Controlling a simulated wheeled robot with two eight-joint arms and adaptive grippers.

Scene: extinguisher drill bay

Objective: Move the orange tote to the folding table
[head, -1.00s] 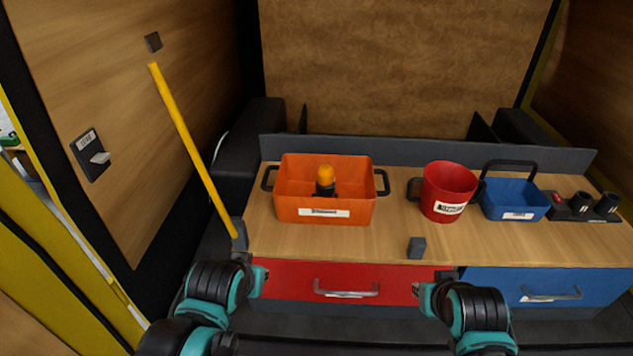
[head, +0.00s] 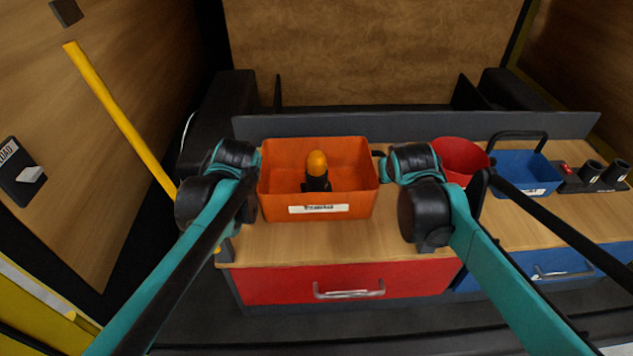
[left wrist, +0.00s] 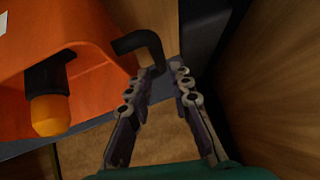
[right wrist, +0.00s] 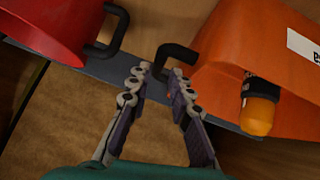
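The orange tote (head: 360,205) stands upright on the wooden counter, with a white label on its front and a black, orange-capped object (head: 317,165) inside. My left gripper (left wrist: 168,78) is open, with its fingertips close to the tote's black handle (left wrist: 138,42) at the tote's left end. My right gripper (right wrist: 160,76) is open, with its fingertips at the handle (right wrist: 172,54) on the right end. Neither is closed on a handle. In the head view my arms hide the fingers and most of both handles. I cannot make out a folding table.
A red bucket (head: 462,155), a blue caddy (head: 522,175) and a dark holder (head: 592,178) stand right of the tote. A yellow pole (head: 118,120) leans by the left wall. Red (head: 285,284) and blue drawers are below the counter. Bare counter lies before the tote.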

